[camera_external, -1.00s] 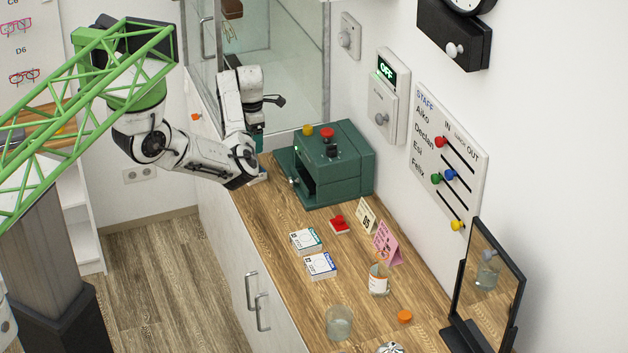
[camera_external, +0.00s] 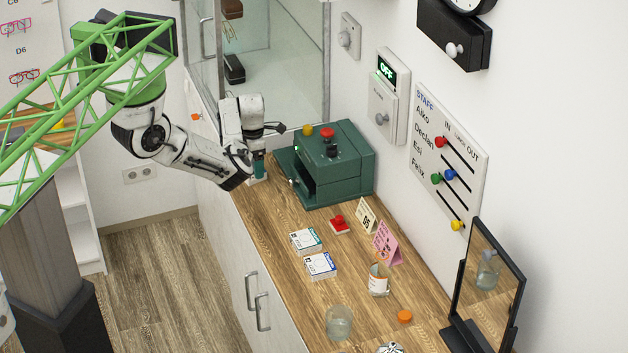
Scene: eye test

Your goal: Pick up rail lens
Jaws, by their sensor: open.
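My gripper (camera_external: 259,171) points down at the back left end of the wooden counter, just left of the green machine. Its teal fingers are low, close to a small pale object (camera_external: 257,180) on the counter. The fingers are open, though the gap between them is too small to make out. I cannot clearly make out the rail lens; the spot under my gripper is small and partly hidden by my arm.
The green machine (camera_external: 345,165) stands close to the right of my gripper. Two small boxes (camera_external: 320,265), a red button (camera_external: 339,223), folded cards (camera_external: 387,244), a labelled jar (camera_external: 379,280) and a glass (camera_external: 339,322) stand farther forward. A glass cabinet (camera_external: 285,60) rises behind.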

